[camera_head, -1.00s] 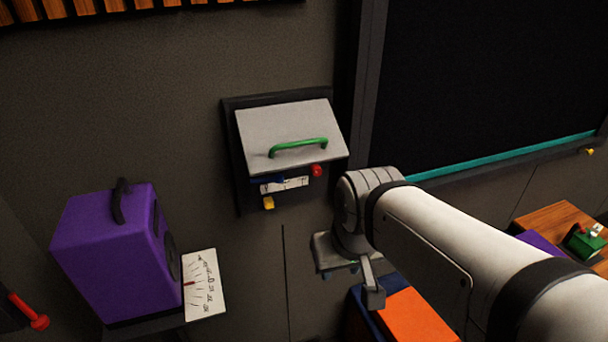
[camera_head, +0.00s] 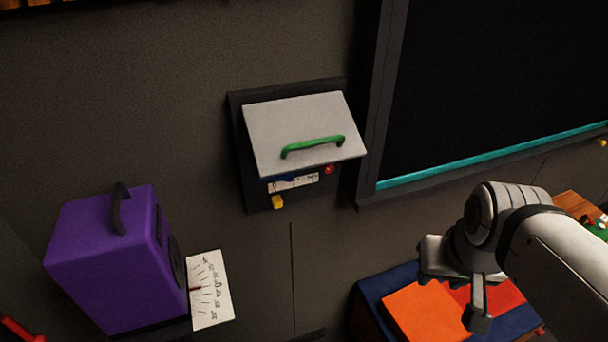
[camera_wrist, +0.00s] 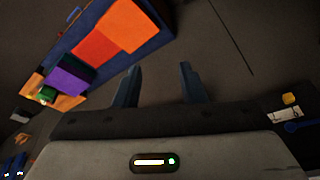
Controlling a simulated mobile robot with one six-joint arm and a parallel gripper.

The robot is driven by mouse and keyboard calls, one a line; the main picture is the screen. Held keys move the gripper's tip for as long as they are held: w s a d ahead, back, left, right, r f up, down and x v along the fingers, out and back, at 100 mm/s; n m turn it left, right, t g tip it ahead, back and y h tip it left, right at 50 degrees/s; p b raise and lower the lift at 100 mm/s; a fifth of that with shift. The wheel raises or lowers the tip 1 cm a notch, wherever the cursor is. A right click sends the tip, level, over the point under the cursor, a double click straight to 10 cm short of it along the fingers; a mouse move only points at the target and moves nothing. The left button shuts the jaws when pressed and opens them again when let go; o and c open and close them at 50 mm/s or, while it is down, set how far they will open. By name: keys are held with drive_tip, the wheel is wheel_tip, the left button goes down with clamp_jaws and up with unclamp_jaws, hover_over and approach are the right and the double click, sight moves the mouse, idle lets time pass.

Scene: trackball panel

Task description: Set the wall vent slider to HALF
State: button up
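A dark wall panel (camera_head: 252,190) carries a tilted grey flap (camera_head: 300,132) with a green handle (camera_head: 313,146). Under the flap show a white marked strip (camera_head: 293,183), a yellow knob (camera_head: 278,202), a red knob (camera_head: 328,169) and a blue piece (camera_head: 285,183) partly covered by the flap. I cannot tell which of these is the vent slider, and the lettering is too small to read. My gripper (camera_wrist: 160,84) is open and empty in the wrist view. It is well to the right of and below the panel, apart from it; the yellow knob (camera_wrist: 290,98) shows at the right edge there.
A purple box (camera_head: 110,255) with a dark handle stands at the left beside a white dial card (camera_head: 210,290). Orange and red blocks (camera_head: 425,312) lie on a blue surface below my arm. A dark framed board (camera_head: 500,90) is on the right wall. Space before the panel is clear.

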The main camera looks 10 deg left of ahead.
drive_tip(key=shift+o, duration=0.5)
drive_tip(key=shift+w+d+f, duration=0.1)
drive_tip(key=shift+w+f, duration=0.15)
drive_tip(key=n+t+y+b, duration=0.6)
drive_tip(key=t+y+b, duration=0.45)
drive_tip(key=b, duration=0.95)
approach(279, 204)
drive_tip(key=w+a+f+t+h, duration=0.1)
drive_tip(key=h, duration=0.1)
drive_tip(key=w+a+p, duration=0.1)
drive_tip(key=p, duration=0.3)
drive_tip(key=w+a+r+p, duration=0.1)
drive_tip(key=p, duration=0.3)
drive_tip(key=shift+w+t+y, duration=0.1)
drive_tip(key=shift+t+y, duration=0.15)
drive_tip(key=shift+y, duration=0.1)
drive_tip(key=shift+f+x, duration=0.1)
drive_tip(key=shift+x, duration=1.2)
drive_tip(key=shift+f+x, duration=0.15)
drive_tip(key=shift+x, duration=1.2)
drive_tip(key=shift+c, duration=0.3)
